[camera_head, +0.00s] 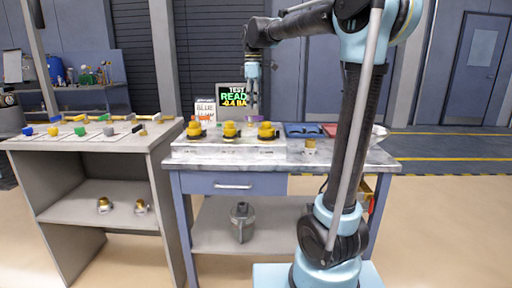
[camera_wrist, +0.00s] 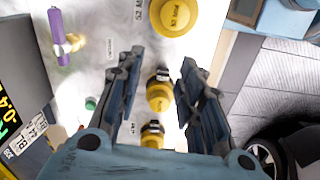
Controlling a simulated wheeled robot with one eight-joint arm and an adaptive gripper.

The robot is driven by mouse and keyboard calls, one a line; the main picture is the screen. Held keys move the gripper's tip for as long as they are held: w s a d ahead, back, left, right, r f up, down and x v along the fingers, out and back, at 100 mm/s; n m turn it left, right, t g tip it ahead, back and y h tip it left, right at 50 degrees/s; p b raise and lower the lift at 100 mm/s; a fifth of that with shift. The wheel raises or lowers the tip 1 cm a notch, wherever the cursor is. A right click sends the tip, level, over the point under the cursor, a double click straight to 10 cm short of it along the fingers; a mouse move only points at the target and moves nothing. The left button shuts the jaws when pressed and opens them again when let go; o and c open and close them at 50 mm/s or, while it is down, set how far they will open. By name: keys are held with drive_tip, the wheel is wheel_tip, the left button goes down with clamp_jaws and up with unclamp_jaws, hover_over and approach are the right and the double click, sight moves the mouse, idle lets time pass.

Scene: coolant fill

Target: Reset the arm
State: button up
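My arm rises at the right of the head view, bends over the workbench (camera_head: 375,156) and hangs its end downward. My gripper (camera_head: 253,110) is above the back of the bench, in front of the display and small in this view. In the wrist view my gripper (camera_wrist: 161,62) is open, with its two dark fingers spread apart. Nothing is held between them. Below and between the fingers are yellow-capped fittings, one of them a yellow cap (camera_wrist: 159,97). A larger yellow cap (camera_wrist: 175,14) lies beyond the fingertips.
Yellow-capped fittings (camera_head: 229,130) stand in a row on a pale panel. Blue (camera_head: 303,130) and red trays lie right. A purple item (camera_wrist: 59,36) is left in the wrist view.

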drive_tip(key=s+d+f+m+t, duration=0.1)
drive_tip(key=s+d+f+m, duration=0.7)
drive_tip(key=s+d+f, duration=0.55)
drive_tip(key=s+d+f+m, duration=0.3)
drive_tip(key=s+f+m, duration=0.1)
drive_tip(key=s+f, duration=0.4)
drive_tip(key=s+d+f+m+t, duration=0.1)
drive_tip(key=s+d+f+m, duration=0.2)
drive_tip(key=s+f, duration=0.5)
drive_tip(key=shift+s+d+f+m, duration=0.25)
drive_tip(key=shift+f+m, duration=0.1)
drive_tip(key=shift+m, duration=0.25)
drive_tip(key=shift+w+f, duration=0.2)
drive_tip(key=shift+w, duration=0.3)
drive_tip(key=shift+c, duration=0.2)
